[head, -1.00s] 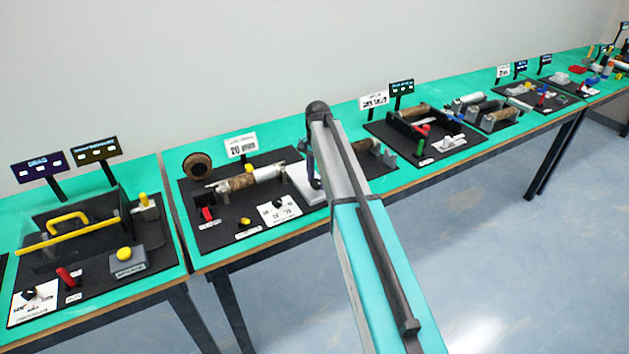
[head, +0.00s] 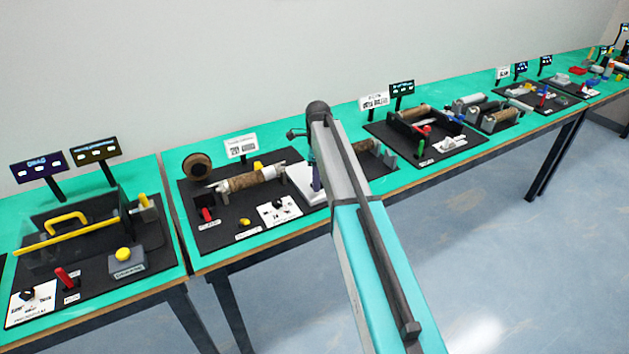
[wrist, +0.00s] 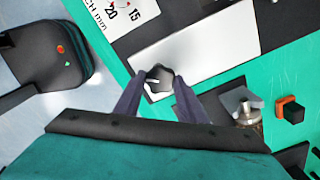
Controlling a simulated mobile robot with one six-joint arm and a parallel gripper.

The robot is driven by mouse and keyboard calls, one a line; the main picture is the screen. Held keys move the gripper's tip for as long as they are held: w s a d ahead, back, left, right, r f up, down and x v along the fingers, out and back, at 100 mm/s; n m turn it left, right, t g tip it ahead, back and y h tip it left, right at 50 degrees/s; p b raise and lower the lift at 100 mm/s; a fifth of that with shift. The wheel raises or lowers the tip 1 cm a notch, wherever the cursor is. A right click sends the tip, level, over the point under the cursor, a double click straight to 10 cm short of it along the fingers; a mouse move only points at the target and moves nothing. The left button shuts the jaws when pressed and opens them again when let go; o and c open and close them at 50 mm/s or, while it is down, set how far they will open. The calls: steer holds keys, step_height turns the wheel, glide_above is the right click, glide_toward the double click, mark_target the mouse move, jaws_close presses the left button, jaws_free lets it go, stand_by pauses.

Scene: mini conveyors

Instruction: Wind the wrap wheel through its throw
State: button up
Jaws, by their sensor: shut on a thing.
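The wrap wheel appears in the wrist view as a small dark knob (wrist: 158,84) with a pale pointer mark, on a white block (wrist: 200,52). My gripper (wrist: 159,92) is shut on it, with one dark purple finger on each side. In the head view my arm hides the knob, and part of the white block (head: 301,186) shows beside it.
A white dial card (head: 279,212), a red lever (head: 207,214) and a yellow button (head: 244,222) share the black board. A sign (head: 241,147) stands behind. Other stations stand on both sides; open floor (head: 500,260) lies in front.

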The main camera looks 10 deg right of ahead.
steer(key=m, duration=0.6)
steer(key=shift+s+d+f+m, duration=0.1)
steer(key=shift+s+m, duration=0.15)
steer(key=shift+m, duration=0.05)
steer(key=m, duration=0.5)
steer(key=shift+m, duration=0.3)
steer(key=o, duration=1)
steer(key=shift+o, duration=0.2)
steer(key=shift+w+r, duration=0.1)
steer(key=shift+r, duration=0.15)
